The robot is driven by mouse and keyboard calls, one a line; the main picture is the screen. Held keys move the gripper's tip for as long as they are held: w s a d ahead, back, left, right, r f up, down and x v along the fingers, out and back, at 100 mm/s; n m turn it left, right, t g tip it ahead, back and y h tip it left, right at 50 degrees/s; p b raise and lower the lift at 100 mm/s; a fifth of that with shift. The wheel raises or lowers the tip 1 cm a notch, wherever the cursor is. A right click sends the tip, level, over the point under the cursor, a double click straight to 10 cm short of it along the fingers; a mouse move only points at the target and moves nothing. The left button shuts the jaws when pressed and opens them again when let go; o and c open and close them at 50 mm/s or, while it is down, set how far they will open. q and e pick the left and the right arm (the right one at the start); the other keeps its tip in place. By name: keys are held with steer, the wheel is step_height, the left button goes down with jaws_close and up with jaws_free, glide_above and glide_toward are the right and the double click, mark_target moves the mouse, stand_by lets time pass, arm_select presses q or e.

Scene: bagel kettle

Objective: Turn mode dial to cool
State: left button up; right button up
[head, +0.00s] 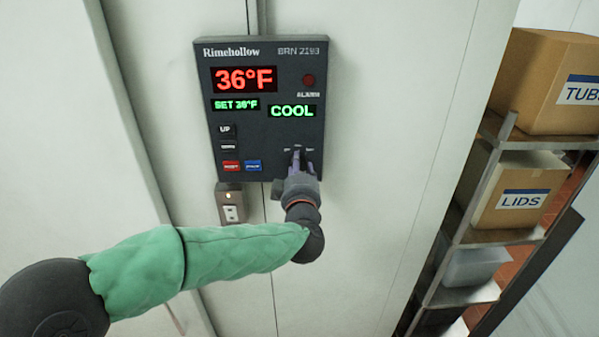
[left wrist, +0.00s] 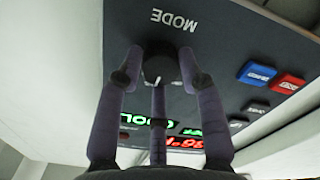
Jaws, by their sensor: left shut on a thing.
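The control panel (head: 240,120) is a dark box on the pale wall, labelled Rimehollow. Its displays read 36°F in red, and SET 36°F and COOL in green. The mode dial (left wrist: 160,66) is a round black knob with a pale pointer line, below the word MODE in the left wrist view. My left gripper (head: 299,160) is at the panel's lower right, with its fingers on either side of the dial, shut on it. It also shows in the left wrist view (left wrist: 160,68). In the head view the gripper hides the dial. My right gripper is not in view.
A blue button (head: 253,165) and a red button (head: 231,166) sit left of the dial, below the UP button (head: 226,130). A small outlet box (head: 231,204) is under the panel. A shelf rack (head: 480,190) with cardboard boxes stands at right.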

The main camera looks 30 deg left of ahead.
arm_select(q)
steer(key=shift+f, duration=0.3)
steer(key=o, duration=1.1)
steer(key=shift+o, duration=0.2)
steer(key=shift+r, duration=0.15)
steer(key=v, duration=1.2)
